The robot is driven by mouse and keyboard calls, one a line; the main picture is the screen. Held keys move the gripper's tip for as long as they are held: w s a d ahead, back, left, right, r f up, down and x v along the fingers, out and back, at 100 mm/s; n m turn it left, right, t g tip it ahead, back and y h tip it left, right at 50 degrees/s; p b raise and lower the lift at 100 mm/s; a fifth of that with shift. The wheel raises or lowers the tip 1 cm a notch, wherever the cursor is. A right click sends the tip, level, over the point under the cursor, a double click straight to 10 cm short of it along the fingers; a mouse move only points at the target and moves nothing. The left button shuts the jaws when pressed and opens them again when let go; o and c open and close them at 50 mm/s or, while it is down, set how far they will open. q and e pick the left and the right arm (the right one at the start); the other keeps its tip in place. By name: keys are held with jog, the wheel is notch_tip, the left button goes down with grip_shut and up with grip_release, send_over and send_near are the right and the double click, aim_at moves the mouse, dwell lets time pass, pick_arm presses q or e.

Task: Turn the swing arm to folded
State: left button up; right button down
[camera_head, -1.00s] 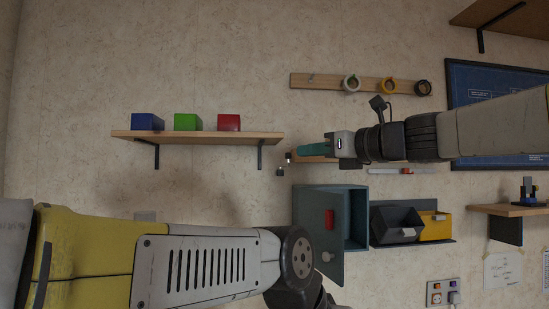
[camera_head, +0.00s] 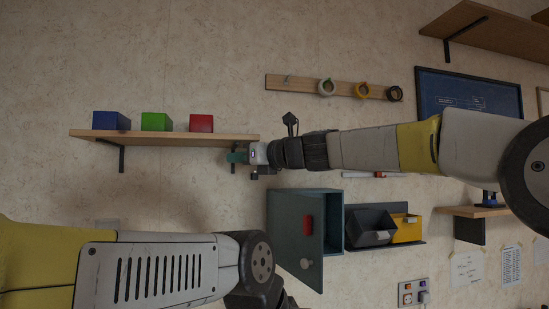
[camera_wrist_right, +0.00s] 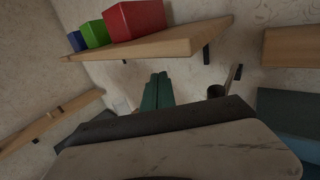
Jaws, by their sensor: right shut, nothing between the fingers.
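My right gripper (camera_head: 236,157) is shut and empty, just below the right end of the shelf with the colored blocks. In the right wrist view its green fingers (camera_wrist_right: 158,91) are together, pointing at the wall under that shelf. A small dark round piece with a thin rod (camera_wrist_right: 217,91), which looks like the swing arm, shows just right of the fingers, apart from them in the picture. In the head view my gripper hides most of that spot. I cannot tell its exact angle or whether it is touched. My left arm is at lower left; its gripper is out of view.
The wooden shelf (camera_head: 170,138) holds a blue (camera_head: 111,121), a green (camera_head: 156,122) and a red block (camera_head: 201,123). A peg rail (camera_head: 305,84) with rings is above my right arm. An open teal cabinet (camera_head: 333,222) and grey bin (camera_head: 371,228) are below.

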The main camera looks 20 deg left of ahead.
jog(key=shift+x, duration=0.95)
dwell(1.0)
